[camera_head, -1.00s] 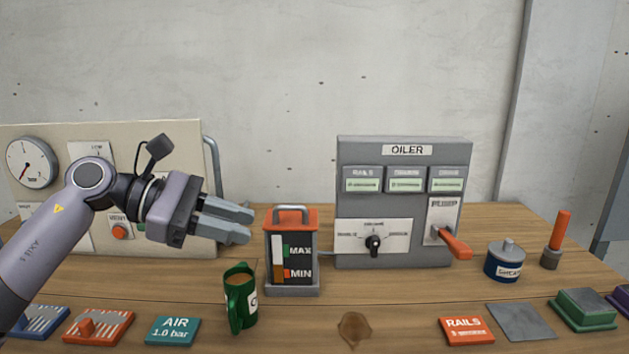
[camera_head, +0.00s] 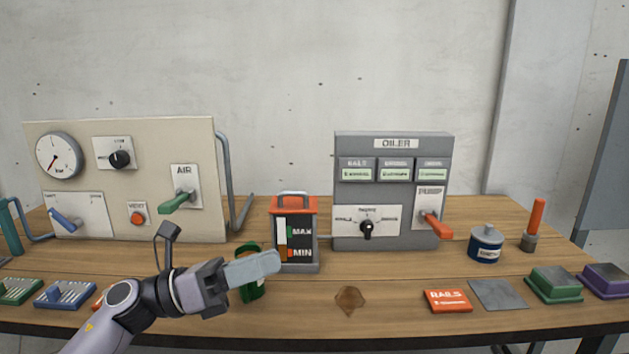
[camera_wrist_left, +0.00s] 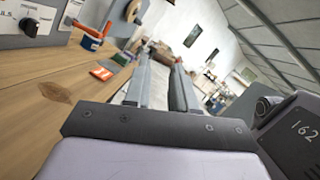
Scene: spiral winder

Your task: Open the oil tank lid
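The oil tank (camera_head: 301,259) is a dark box with a MAX/MIN gauge, standing upright mid-table in the head view. Its orange lid (camera_head: 309,206) with a grey handle (camera_head: 293,194) sits flat and closed on top. My left gripper (camera_head: 272,262) is low in front of the tank, its fingers pointing right, below the lid and touching nothing that I can make out. In the left wrist view its two fingers (camera_wrist_left: 161,72) stand apart with nothing between them. The tank is not in that view. My right gripper is in neither view.
A green mug (camera_head: 252,289) is partly hidden behind my left fingers. The grey oiler panel (camera_head: 390,215) stands right of the tank, the beige air panel (camera_head: 95,180) left. A brown stain (camera_head: 350,300) marks clear table in front. A blue grease pot (camera_head: 486,245) stands right.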

